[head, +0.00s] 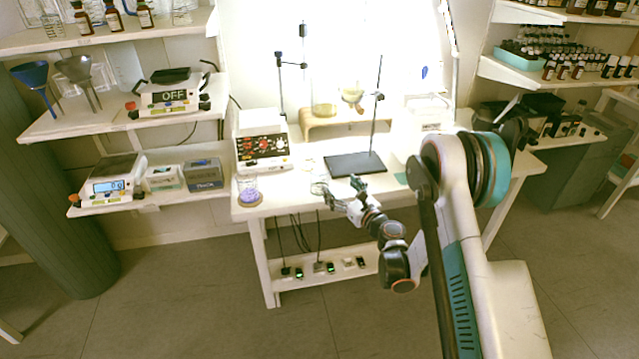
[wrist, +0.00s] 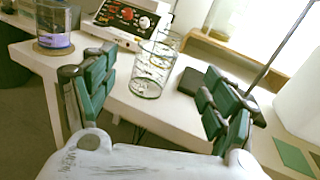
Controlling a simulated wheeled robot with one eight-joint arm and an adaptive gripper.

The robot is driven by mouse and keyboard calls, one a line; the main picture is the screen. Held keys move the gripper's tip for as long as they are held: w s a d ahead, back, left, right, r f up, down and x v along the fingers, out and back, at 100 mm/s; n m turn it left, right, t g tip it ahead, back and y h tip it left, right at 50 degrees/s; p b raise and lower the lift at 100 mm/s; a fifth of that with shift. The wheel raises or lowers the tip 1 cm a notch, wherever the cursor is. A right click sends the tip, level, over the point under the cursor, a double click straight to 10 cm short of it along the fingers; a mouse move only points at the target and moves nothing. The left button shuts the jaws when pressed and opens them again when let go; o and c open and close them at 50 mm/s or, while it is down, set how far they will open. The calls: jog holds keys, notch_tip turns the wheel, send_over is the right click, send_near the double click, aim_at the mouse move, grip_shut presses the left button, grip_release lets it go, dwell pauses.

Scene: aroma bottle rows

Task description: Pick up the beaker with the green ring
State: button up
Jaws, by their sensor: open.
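A clear glass beaker with a thin greenish ring around its base (wrist: 147,91) stands upright near the table's front edge in the wrist view. It shows faintly in the head view (head: 318,187). My gripper (head: 341,191) is open at the table's front edge, just right of the beaker. In the wrist view the fingers of my gripper (wrist: 160,72) spread to either side of the beaker, which appears between and beyond them. No contact shows. A second glass outline overlaps behind the beaker's rim; I cannot tell whether it is separate.
A beaker with purple contents (head: 248,190) stands at the table's left corner. A hotplate-like device (head: 262,146) is behind it. A dark stand base (head: 354,164) with a tall rod is right of the beaker. The table's front edge (wrist: 105,92) runs below the fingers.

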jog(key=f, duration=0.2)
send_near(315, 166)
jog(key=shift+w+a+f+m+b, duration=0.2)
jog(key=shift+w+a+m+b, duration=0.15)
jog(key=shift+w, duration=0.2)
jog(key=b+x, duration=0.2)
jog(key=x, duration=0.3)
jog(key=shift+w+a+r, duration=0.15)
jog(key=shift+w+r, duration=0.05)
jog(key=shift+w, duration=0.15)
jog(key=c, duration=1.5)
